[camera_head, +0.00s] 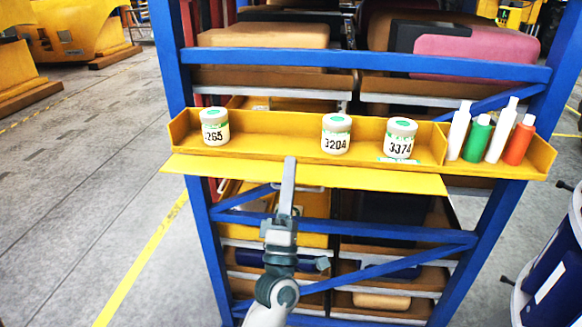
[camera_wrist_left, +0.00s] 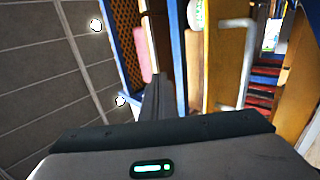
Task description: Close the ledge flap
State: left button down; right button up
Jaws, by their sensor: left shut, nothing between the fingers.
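The ledge flap (camera_head: 380,180) is a long yellow panel along the front lower edge of the yellow ledge (camera_head: 262,146). It sticks outward, folded down from the ledge front, below the three jars. My left gripper (camera_head: 290,162) comes up from below in the head view, its narrow fingers shut and empty. The fingers overlap the flap's middle and end near the ledge's front; I cannot tell whether they touch. The left wrist view shows the shut dark fingers (camera_wrist_left: 155,98) beside yellow panels, and I cannot tell which is the flap. My right gripper is not in view.
Lidded jars 3265 (camera_head: 214,128), 3204 (camera_head: 336,135) and 3374 (camera_head: 400,140) stand on the ledge. Several bottles (camera_head: 494,132) stand in its right part. The blue rack frame (camera_head: 360,63) surrounds it. Open floor (camera_head: 80,190) lies left; a blue drum (camera_head: 555,270) stands right.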

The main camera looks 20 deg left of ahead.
pick_arm(q)
jog(key=s+d+f+b, duration=0.1)
jog(key=s, duration=0.4)
jog(key=shift+s+d+f+b, duration=0.3)
jog(key=shift+s+f+b, duration=0.05)
jog(key=shift+b, duration=0.05)
